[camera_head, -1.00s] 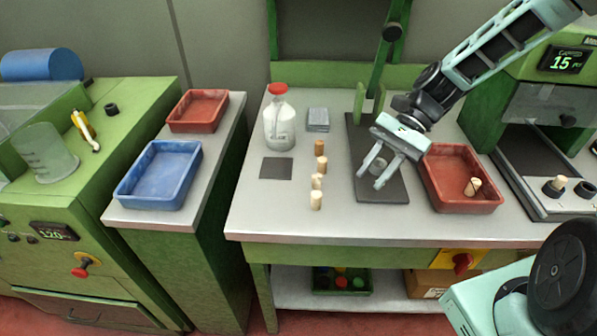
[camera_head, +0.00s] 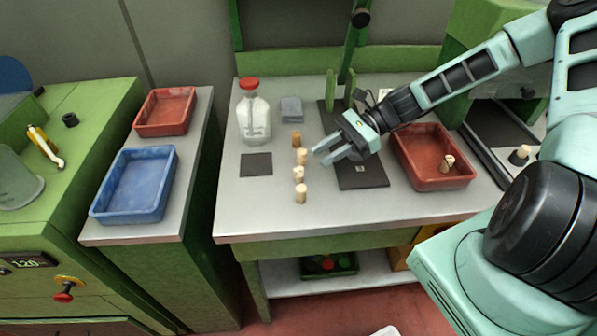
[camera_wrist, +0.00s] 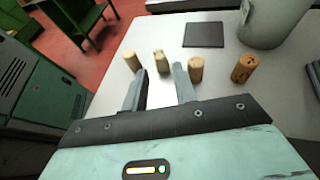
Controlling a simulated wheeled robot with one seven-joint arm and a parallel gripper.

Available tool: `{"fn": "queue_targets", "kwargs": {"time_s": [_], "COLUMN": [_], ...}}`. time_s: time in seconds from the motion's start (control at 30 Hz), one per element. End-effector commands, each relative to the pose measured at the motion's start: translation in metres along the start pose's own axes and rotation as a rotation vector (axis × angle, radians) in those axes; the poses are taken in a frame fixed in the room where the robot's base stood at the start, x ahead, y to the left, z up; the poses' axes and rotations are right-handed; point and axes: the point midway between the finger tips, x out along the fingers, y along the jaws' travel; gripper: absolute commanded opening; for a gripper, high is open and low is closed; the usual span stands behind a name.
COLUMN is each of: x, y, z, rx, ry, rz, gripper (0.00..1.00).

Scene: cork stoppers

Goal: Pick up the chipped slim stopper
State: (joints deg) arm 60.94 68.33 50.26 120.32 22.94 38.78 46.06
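Several cork stoppers stand upright in a row on the grey bench. The slim pale stopper (camera_head: 299,174) is second from the front; its top edge looks uneven, and it also shows in the wrist view (camera_wrist: 161,61) beyond the gap between my fingers. A pale stopper (camera_head: 301,193) stands in front of it. Behind it are another pale stopper (camera_head: 301,156) and a browner, speckled one (camera_head: 296,139). My gripper (camera_head: 320,157) is open and empty, just right of the row, with its fingers pointing left towards it. It touches no stopper that I can see.
A red-capped bottle (camera_head: 252,115) and a dark square plate (camera_head: 256,165) lie left of the row. A dark base plate (camera_head: 362,178) is under my gripper. A red tray (camera_head: 432,184) holding a stopper (camera_head: 447,163) is at right. A blue tray (camera_head: 133,212) is at far left.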

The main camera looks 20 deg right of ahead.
Motion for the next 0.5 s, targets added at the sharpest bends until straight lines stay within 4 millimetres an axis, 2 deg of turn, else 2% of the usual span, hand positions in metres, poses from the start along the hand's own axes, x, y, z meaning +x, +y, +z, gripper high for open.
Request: {"fn": "queue_targets", "kwargs": {"time_s": [0.1,0.37,0.5], "x": [0.017,0.036,0.058], "y": [0.0,0.001,0.003], "z": [0.001,0.003,0.006], "rx": [0.001,0.0,0.002], "ry": [-0.002,-0.002,-0.004], "rz": [0.002,0.003,0.004], "gripper": [0.28,0.28,0.28]}}
